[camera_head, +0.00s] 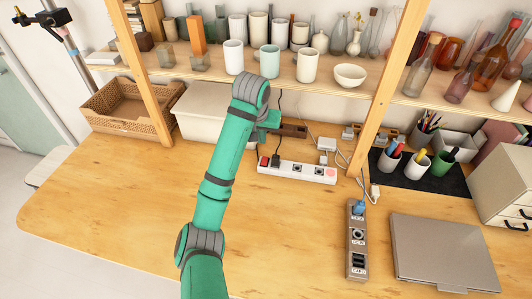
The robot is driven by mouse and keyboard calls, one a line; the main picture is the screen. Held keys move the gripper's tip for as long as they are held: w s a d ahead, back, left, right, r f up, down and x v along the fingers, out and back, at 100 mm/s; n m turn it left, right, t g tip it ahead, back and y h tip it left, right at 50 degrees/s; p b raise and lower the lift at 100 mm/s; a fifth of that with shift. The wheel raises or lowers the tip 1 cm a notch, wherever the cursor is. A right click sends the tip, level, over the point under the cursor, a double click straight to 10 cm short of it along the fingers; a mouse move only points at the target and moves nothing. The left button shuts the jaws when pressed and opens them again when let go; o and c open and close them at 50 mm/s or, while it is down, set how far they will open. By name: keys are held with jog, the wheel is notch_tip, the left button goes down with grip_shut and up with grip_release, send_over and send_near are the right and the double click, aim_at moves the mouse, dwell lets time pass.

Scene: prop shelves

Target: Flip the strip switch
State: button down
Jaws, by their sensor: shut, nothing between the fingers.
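A white power strip (308,172) lies on the wooden table just behind the middle. Its red switch (264,162) is at its left end, beside a black plug (276,160). My green arm reaches up from the bottom, and my gripper (263,139) is at its far end, just behind and above the strip's left end. The gripper is shut and empty. Its fingertips are small and partly hidden, and I cannot tell whether they touch the strip. The switch's tilt is too small to read.
A grey power strip (357,262) with a blue plug stands right of centre, beside a closed laptop (444,252). Pen cups (415,166) are on a dark mat. Shelf posts (388,85) and a shelf of cups and bottles stand behind. The left front table is clear.

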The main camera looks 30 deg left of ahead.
jog(key=shift+w, duration=0.1)
send_near(265, 158)
jog(key=x, duration=0.6)
jog(key=shift+f, duration=0.15)
dwell(0.5)
